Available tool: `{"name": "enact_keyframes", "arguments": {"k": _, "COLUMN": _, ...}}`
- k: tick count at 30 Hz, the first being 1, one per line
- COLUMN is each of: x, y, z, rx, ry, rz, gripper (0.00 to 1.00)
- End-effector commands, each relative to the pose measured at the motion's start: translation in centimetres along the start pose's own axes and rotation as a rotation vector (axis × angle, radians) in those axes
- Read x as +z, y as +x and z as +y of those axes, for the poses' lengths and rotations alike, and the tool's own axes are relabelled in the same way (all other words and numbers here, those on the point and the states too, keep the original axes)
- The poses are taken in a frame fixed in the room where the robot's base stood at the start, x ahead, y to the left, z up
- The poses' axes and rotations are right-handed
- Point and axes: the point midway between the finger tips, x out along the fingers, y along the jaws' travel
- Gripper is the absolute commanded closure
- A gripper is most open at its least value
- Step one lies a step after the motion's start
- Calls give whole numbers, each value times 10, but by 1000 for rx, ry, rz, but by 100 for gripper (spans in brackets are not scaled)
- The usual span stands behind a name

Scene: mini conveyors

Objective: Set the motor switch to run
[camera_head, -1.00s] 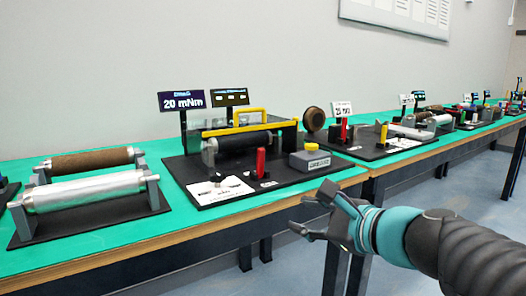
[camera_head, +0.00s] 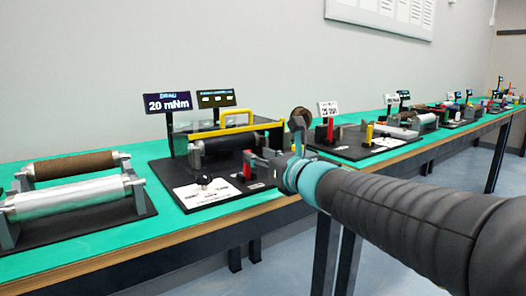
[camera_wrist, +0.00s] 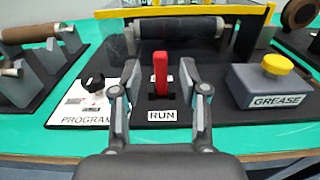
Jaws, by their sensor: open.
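The motor switch is a red upright lever (camera_wrist: 160,72) on a dark base, with a white RUN label (camera_wrist: 162,115) in front of it in the wrist view. My gripper (camera_wrist: 160,80) is open, with one finger on each side of the red lever; whether either finger touches it I cannot tell. In the head view the red lever (camera_head: 247,165) shows just left of my gripper (camera_head: 268,160), which partly covers the station. A black roller (camera_wrist: 178,28) lies behind the lever.
A black knob (camera_wrist: 95,83) on a white PROGRAM card stands left of the lever. A grey GREASE box (camera_wrist: 268,88) with a yellow button is at right. A yellow guard bar (camera_head: 222,129) spans above the roller. Silver and brown rollers (camera_head: 70,195) lie at left.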

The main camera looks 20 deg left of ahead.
Motion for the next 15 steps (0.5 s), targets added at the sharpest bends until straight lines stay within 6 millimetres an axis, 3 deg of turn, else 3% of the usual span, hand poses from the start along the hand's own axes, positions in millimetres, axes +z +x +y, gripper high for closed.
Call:
{"name": "enact_keyframes", "arguments": {"k": 6, "x": 0, "y": 37, "z": 1, "rx": 2, "ry": 0, "rz": 1, "gripper": 56}}
{"name": "enact_keyframes", "arguments": {"k": 15, "x": 0, "y": 57, "z": 1, "rx": 1, "ry": -1, "rz": -1, "gripper": 56}}
